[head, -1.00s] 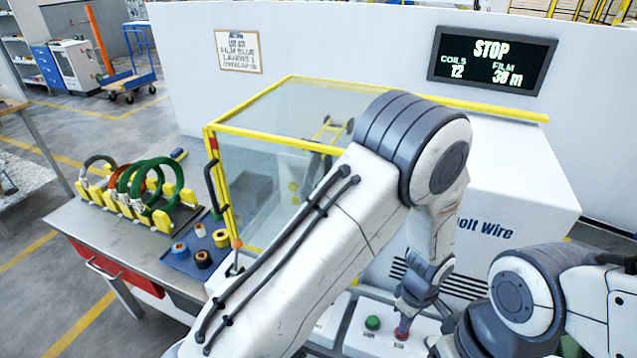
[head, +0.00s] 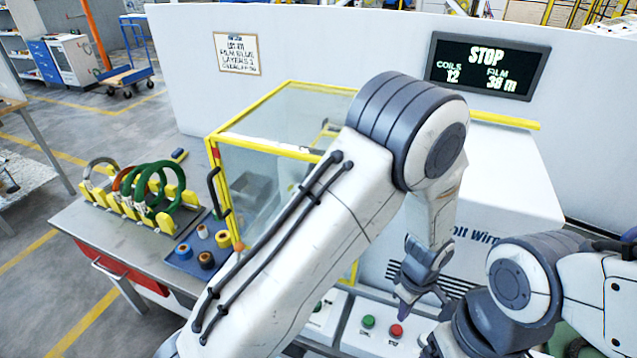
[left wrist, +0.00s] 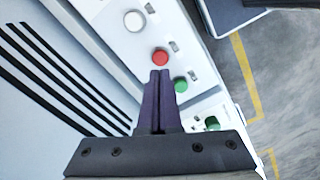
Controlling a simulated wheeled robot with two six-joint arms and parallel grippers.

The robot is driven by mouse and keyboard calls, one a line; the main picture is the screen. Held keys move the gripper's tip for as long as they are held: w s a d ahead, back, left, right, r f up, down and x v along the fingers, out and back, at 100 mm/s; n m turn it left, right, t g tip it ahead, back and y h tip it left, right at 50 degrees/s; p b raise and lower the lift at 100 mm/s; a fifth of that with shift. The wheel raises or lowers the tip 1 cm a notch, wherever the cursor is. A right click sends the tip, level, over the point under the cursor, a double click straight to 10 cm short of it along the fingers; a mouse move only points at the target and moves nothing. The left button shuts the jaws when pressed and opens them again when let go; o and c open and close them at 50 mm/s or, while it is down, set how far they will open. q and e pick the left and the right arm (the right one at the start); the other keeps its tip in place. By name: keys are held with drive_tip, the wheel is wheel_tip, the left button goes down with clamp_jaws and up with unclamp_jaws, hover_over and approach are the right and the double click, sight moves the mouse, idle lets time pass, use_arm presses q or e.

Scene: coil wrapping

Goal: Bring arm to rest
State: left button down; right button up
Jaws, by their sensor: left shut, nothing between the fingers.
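My left gripper (head: 405,300) hangs over the control panel (head: 352,342) at the front of the machine. Its fingers are shut together with nothing between them, as the left wrist view also shows (left wrist: 158,76). In the head view the red button (head: 397,330) is uncovered just below the fingertips, with a gap between. The green button (head: 368,321) is to its left. In the left wrist view the red button (left wrist: 159,57) lies just beyond the fingertips. My right arm shows at the lower right, but its fingers do not.
The display (head: 487,66) reads STOP, 12 coils. The glazed yellow-framed guard (head: 212,165) stands behind my left arm. A side table (head: 110,232) at left carries a yellow rack with several coils (head: 158,190) and a blue tray (head: 182,262) of small spools.

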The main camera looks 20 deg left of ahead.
use_arm(q)
drive_tip(key=s+a+r+m, duration=0.2)
drive_tip(key=s+r+m, duration=0.7)
drive_tip(key=r+m, duration=0.1)
drive_tip(key=s+a+r+m+h, duration=0.1)
drive_tip(key=s+a+r+m, duration=0.1)
drive_tip(key=s+r+m, duration=0.7)
drive_tip(key=shift+s+a+r+m, duration=0.35)
drive_tip(key=shift+r+m, duration=0.1)
drive_tip(key=shift+m, duration=0.15)
idle(4.2)
